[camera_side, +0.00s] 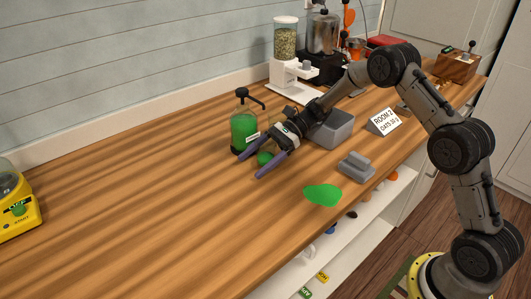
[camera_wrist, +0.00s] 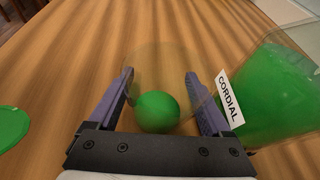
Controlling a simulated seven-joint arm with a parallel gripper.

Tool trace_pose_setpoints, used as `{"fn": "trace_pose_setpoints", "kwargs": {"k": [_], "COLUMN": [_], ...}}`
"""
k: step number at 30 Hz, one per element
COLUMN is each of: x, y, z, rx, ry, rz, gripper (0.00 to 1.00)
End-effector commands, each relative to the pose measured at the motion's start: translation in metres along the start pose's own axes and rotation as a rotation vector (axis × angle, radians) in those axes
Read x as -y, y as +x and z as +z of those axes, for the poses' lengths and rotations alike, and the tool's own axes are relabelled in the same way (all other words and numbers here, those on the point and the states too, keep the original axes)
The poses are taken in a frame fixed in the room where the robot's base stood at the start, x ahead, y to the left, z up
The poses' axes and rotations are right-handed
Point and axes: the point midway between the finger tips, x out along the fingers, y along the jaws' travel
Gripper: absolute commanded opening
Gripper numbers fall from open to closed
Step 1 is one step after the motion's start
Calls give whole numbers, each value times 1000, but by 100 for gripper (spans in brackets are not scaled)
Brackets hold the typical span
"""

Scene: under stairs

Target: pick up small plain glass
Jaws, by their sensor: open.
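A clear, faint shape that looks like the small plain glass (camera_wrist: 165,68) shows between and just beyond my fingers in the wrist view. Its outline is hard to make out. A green ball (camera_wrist: 157,112) lies between the fingers at the near side of that outline; I cannot tell whether it is inside the glass. In the side view the ball (camera_side: 264,158) shows beside my gripper (camera_side: 252,165), and the glass is hard to see there. My gripper (camera_wrist: 160,85) is open, its purple fingers on either side, low over the wooden counter.
A green cordial pump bottle (camera_side: 244,132) stands close by; in the wrist view the bottle (camera_wrist: 275,90) is just right of the right finger.

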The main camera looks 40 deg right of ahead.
Motion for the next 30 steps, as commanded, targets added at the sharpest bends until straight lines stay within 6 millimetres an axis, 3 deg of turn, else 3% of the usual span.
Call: {"fn": "trace_pose_setpoints", "kwargs": {"k": [1,15,30], "x": [0,0,1], "y": [0,0,-3], "z": [0,0,6], "rx": [0,0,1], "ry": [0,-1,-4], "rz": [0,0,-1], "gripper": [81,0,0]}}
